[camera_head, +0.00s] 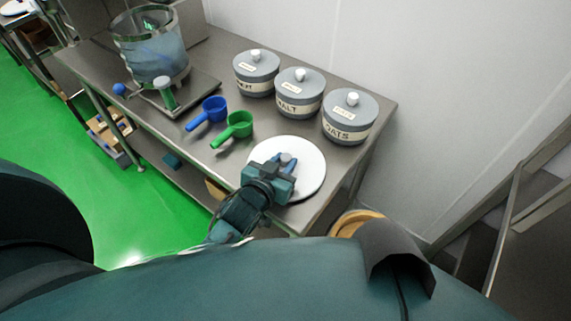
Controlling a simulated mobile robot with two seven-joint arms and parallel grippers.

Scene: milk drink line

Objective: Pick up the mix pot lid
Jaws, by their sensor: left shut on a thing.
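The mix pot lid (312,170) is a round white disc with a pale knob at its middle. It is at the right front of the steel table, and I cannot tell whether it touches the top. My left gripper (284,164) is over the lid, shut on its knob; the fingers partly hide the knob, and the hand covers the lid's near left part. My right gripper is not in view.
Three grey lidded canisters (300,95) stand along the back of the steel table (232,164). A blue scoop (213,108) and a green scoop (238,124) lie left of the lid. A clear mixing pot (150,50) stands at the far left. A wall is behind.

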